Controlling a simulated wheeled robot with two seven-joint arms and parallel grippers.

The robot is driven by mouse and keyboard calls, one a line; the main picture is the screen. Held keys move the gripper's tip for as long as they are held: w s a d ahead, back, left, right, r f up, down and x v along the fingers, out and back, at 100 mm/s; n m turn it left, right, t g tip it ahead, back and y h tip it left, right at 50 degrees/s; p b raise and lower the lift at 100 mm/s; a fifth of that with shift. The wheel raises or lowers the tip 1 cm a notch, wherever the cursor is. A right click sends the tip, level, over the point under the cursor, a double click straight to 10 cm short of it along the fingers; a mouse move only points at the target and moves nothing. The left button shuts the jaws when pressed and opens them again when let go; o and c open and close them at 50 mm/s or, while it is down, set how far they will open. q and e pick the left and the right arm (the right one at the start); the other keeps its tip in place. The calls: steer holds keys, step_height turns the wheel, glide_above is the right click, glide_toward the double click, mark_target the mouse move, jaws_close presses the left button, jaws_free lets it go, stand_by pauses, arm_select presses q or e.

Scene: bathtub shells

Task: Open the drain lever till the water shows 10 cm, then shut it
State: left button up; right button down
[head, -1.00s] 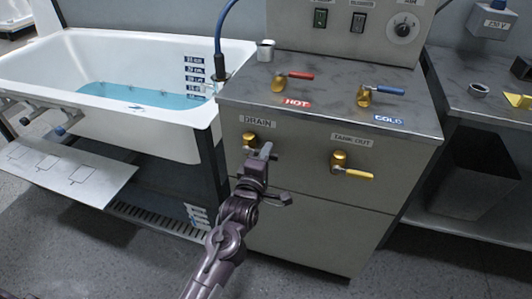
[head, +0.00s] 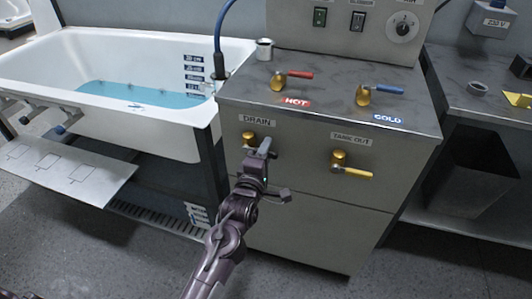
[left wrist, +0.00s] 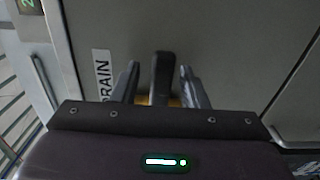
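The drain valve (head: 248,138) is a brass fitting under the DRAIN label (head: 257,121) on the cabinet front. In the left wrist view its dark lever (left wrist: 162,75) stands between the two fingers of my left gripper (left wrist: 158,85). The fingers are apart, with a gap on each side of the lever. In the head view my left gripper (head: 264,148) covers most of the lever. Blue water (head: 150,95) lies in the white tub (head: 130,50), near the lower marks of the depth scale (head: 194,75); the exact reading is too small to tell. My right gripper is not in view.
The TANK OUT valve (head: 344,163) with a yellow lever is to the right on the cabinet. Red hot (head: 293,77) and blue cold (head: 380,91) levers stand on its top, beside a metal cup (head: 264,50). A side table (head: 480,110) stands at right.

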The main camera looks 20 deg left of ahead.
arm_select(q)
steer(key=s, duration=0.7)
steer(key=shift+s, duration=0.4)
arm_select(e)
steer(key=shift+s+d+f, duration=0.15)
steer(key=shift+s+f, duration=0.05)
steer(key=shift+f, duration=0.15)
arm_select(q)
steer(key=shift+a, duration=0.1)
